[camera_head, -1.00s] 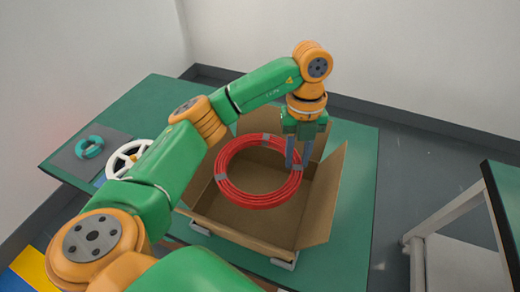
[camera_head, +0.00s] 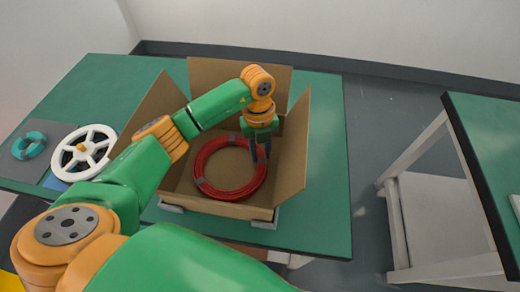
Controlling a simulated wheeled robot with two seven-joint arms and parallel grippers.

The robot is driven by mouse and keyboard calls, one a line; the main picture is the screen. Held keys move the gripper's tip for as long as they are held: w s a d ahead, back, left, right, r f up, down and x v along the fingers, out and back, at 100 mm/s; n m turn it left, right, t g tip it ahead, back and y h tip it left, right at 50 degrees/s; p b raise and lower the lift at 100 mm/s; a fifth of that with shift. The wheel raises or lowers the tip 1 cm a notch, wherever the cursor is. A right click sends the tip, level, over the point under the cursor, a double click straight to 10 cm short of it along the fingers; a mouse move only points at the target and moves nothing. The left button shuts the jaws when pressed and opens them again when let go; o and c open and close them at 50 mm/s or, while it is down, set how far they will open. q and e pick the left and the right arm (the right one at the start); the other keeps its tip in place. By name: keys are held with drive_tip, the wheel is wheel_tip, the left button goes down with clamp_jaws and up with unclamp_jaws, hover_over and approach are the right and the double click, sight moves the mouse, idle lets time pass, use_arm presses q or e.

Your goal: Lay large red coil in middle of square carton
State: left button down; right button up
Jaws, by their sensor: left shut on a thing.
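The large red coil (camera_head: 231,192) is inside the open square carton (camera_head: 289,160), low and near its floor. Grey ties band the coil. I cannot tell whether it touches the carton floor. My left gripper (camera_head: 262,155) reaches down into the carton and is shut on the coil's right rim. The carton's flaps stand open, and my left arm hides part of its left side. My right gripper is not in view.
The carton stands on a green table (camera_head: 322,200). A white spool (camera_head: 84,152) and a small teal coil (camera_head: 29,145) on a grey mat lie at the left. Another table (camera_head: 490,140) stands at the right across a floor gap.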

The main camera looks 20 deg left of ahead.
use_arm(q)
drive_tip(key=c, duration=0.6)
unclamp_jaws()
drive_tip(key=shift+c, duration=0.2)
wheel_tip(320, 180, up, 12)
drive_tip(key=w, duration=0.1)
drive_tip(key=shift+a, duration=0.45)
